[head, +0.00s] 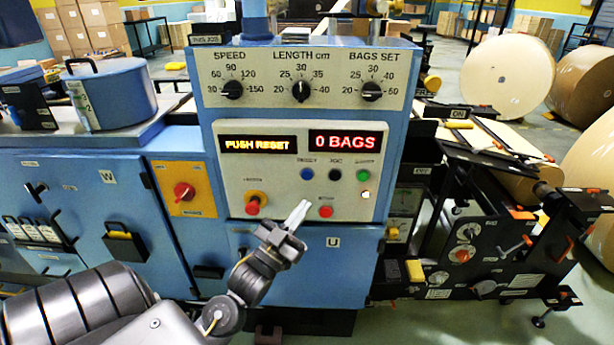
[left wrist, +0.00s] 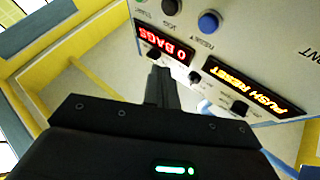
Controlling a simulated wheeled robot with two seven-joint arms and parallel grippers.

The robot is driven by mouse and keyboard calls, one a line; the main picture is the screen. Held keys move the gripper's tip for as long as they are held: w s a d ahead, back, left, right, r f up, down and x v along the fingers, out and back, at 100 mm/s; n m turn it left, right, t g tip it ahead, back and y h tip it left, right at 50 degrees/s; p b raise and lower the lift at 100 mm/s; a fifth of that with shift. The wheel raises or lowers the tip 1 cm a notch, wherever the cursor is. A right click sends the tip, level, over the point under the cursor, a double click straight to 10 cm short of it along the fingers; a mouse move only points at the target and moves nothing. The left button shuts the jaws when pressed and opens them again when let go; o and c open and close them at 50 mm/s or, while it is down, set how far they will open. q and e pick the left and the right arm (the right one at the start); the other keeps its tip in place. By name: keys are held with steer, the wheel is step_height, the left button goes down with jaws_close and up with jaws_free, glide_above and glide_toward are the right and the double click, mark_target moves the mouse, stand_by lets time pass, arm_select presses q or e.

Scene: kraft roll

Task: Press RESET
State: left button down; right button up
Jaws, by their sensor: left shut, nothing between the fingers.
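The blue machine's front panel (head: 285,188) carries a yellow display reading PUSH RESET (head: 258,144) and a red display reading 0 BAGS (head: 345,140). Below are a blue button (head: 307,174), a black button (head: 335,174), a green button (head: 363,175), a small lit white button (head: 365,194) and a red button (head: 326,211). My right gripper is not in view.
A red mushroom button (head: 252,206) sits at the panel's lower left. Three dials, including the SPEED dial (head: 232,89), are above. A red rotary switch (head: 184,191) is farther left. A blue pot (head: 112,92) stands on the left worktop. Rollers and black frames fill the right side.

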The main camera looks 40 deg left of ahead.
mark_target(307, 175)
arm_select(q)
steer(key=shift+r, duration=0.2)
steer(key=shift+w+a+b, duration=0.3)
steer(key=shift+w+a, duration=0.6)
steer(key=shift+w, duration=0.25)
steer(key=shift+w+a+b, duration=0.35)
steer(key=shift+w+a, duration=0.55)
steer(key=shift+w, duration=0.25)
steer(key=shift+w+a+b, duration=0.3)
steer(key=shift+w+a, duration=0.6)
steer(key=shift+w, duration=0.25)
steer(key=shift+w+a, duration=0.25)
steer(key=shift+w, duration=0.1)
